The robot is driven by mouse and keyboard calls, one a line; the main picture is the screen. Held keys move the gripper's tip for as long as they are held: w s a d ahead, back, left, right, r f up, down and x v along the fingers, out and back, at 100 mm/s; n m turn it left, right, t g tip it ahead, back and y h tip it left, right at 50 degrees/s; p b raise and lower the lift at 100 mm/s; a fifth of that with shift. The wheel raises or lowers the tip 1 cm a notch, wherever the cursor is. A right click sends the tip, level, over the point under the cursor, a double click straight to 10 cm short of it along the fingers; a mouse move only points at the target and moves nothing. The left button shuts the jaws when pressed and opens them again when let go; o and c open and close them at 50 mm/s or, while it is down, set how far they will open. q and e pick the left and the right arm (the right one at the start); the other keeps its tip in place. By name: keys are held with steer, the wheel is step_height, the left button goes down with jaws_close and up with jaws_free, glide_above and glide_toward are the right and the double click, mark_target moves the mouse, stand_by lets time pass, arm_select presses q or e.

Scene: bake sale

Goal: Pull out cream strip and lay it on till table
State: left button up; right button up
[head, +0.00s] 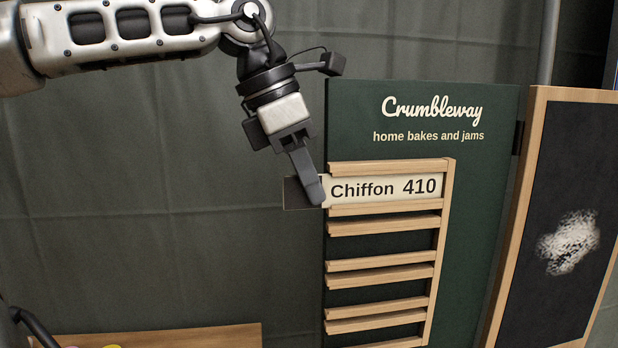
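The cream strip (385,188) reads "Chiffon 410" and sits in the top slot of the wooden rail rack on the green board. A dark flat tab (294,194) sticks out past the board's left edge at the strip's left end. My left gripper (312,192) comes down from above, with one finger in front of the tab where it meets the strip. The other finger is hidden, so I cannot tell whether the gripper is closed on the tab. A wooden tabletop (190,338) shows at the lower left; I cannot tell whether it is the till table. My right gripper is not in view.
The green "Crumbleway" board (480,220) carries more wooden rails (380,265) below the strip, with no other strips showing. A wood-framed blackboard (560,220) stands at the right. A grey curtain (140,210) hangs behind. Space left of the board looks open.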

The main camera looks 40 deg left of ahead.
arm_select(q)
jaws_close()
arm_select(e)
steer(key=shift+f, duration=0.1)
